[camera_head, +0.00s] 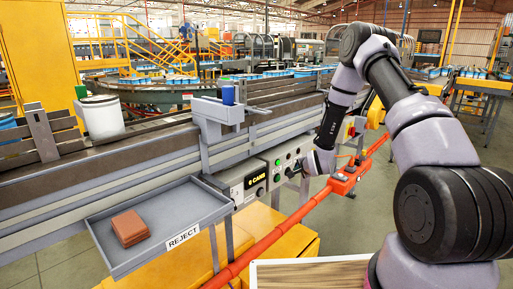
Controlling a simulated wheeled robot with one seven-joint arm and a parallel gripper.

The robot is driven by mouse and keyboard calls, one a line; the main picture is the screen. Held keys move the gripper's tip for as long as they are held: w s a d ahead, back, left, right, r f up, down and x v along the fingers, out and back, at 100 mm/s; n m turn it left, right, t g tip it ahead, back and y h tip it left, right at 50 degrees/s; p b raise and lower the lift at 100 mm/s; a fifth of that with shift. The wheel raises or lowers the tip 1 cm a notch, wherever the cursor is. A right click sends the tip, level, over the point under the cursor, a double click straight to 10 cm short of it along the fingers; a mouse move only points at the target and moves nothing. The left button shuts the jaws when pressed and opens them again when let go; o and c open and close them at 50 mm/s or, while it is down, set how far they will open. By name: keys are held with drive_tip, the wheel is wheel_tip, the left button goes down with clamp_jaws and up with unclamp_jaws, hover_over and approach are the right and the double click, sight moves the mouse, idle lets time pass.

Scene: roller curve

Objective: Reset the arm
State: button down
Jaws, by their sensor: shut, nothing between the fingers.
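My arm comes in from the right edge, arches up over the scene and bends down toward the conveyor's side. My gripper (293,173), small and dark in this view, is at the end of the arm, close in front of the grey control panel (262,184) with its several round buttons. The gripper is shut with nothing held. I cannot tell whether its fingertips touch the panel. The wrist hides the right part of the panel.
A grey reject tray (213,209) holds brown-red slabs (130,228). A conveyor (170,141) runs behind, with a white container (101,117) at left. An orange-red rail (290,224) with a red box (347,179) crosses below my wrist. A wooden-topped surface (312,274) lies at the bottom.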

drive_tip(key=s+d+r+n+g, duration=0.15)
drive_tip(key=s+r, duration=0.25)
drive_tip(key=r, duration=0.6)
drive_tip(key=s+d+r+n+h, duration=0.15)
drive_tip(key=s+r, duration=0.25)
drive_tip(key=r, duration=0.7)
drive_tip(key=s+d+r+n, duration=0.15)
drive_tip(key=s+r, duration=0.25)
drive_tip(key=r, duration=0.6)
drive_tip(key=s+r+n+g+y, duration=0.1)
drive_tip(key=s+r, duration=0.5)
drive_tip(key=s, duration=0.8)
drive_tip(key=s+r+n+g, duration=0.1)
drive_tip(key=s+r+n, duration=0.3)
drive_tip(key=s, duration=1.1)
drive_tip(key=shift+s+a+r+y, duration=0.15)
drive_tip(key=shift+a+r+y, duration=0.25)
drive_tip(key=shift+r, duration=0.55)
